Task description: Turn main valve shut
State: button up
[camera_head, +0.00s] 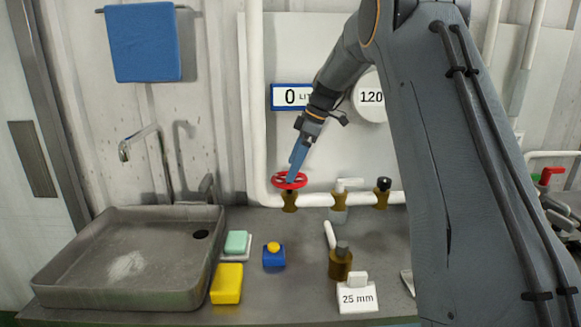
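The main valve looks to be the brass fitting with a red handwheel (280,181) on the white pipe, behind the counter to the right of the sink. My gripper (293,172) comes down from the upper right, and its blue fingers reach the wheel's upper side. They overlap the wheel in the picture; I cannot tell whether they touch or grip it. Their gap is too small to make out.
A white-lever valve (347,185) and a black-knobbed valve (382,186) sit on the same pipe to the right. A metal sink (120,260) is at left. A sponge (227,284), a blue item (273,259) and a brass fitting (340,264) stand on the counter.

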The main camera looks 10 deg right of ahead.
jog(key=shift+p+x, duration=0.7)
jog(key=shift+x, duration=0.85)
jog(key=c, duration=0.8)
jog(key=shift+c, duration=0.2)
jog(key=shift+m, duration=0.3)
jog(key=m+t+h+b, duration=0.1)
jog(key=m+t+b, duration=0.1)
jog(key=m, duration=0.5)
jog(key=m+t+h+p, duration=0.1)
jog(key=m, duration=0.2)
jog(key=shift+r+h, duration=0.1)
jog(key=shift+h, duration=0.2)
